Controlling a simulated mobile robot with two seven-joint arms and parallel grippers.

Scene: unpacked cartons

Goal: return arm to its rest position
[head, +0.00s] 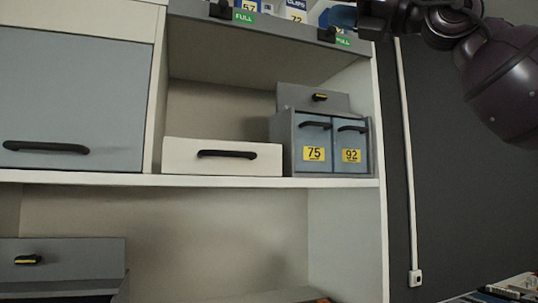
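My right arm comes in from the upper right corner. Its dark gripper (364,19) is at the top edge, in front of the upper shelf's right end, and is partly cut off by the frame. Its fingers are too small and dark to tell whether they are open or shut. A blue item (341,16) shows right beside the fingertips; I cannot tell whether they touch it. My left gripper is not in view.
A white cabinet shelf (230,181) holds a white drawer box (222,168) and a grey unit with two drawers (334,171) labelled 75 and 92. A grey door (75,90) is at left. A grey box (75,250) stands lower left. The dark wall at right is mostly clear.

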